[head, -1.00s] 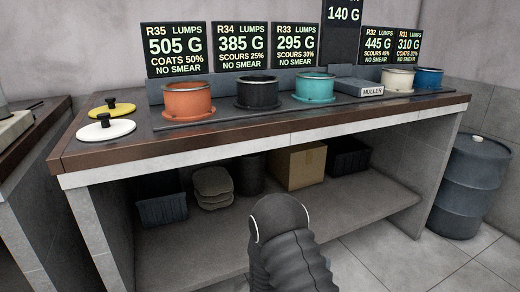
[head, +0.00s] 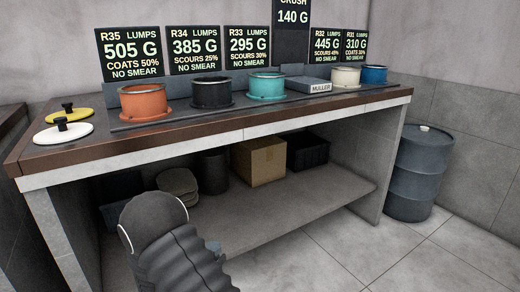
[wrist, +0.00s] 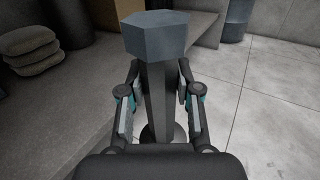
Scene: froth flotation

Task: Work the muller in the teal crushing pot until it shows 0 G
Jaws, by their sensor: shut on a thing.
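The teal crushing pot (head: 266,90) stands on the bench among other pots. The CRUSH sign (head: 292,14) above it reads 140 G. In the wrist view, my gripper (wrist: 160,100) is shut on the grey shaft of a tool with a hexagonal head (wrist: 156,36), seemingly the muller. A round dark foot shows partly at its lower end. The tool is away from the pot, in front of the bench. In the head view my arm hides the gripper, apart from perhaps a small grey-blue bit beside it.
Orange (head: 145,104), black (head: 212,95), cream (head: 345,78) and blue (head: 374,76) pots share the bench. The block labelled MULLER (head: 316,86) lies right of the teal pot. A yellow lid (head: 69,113) and white lid (head: 62,132) lie left. A drum (head: 419,175) stands right; floor in front is clear.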

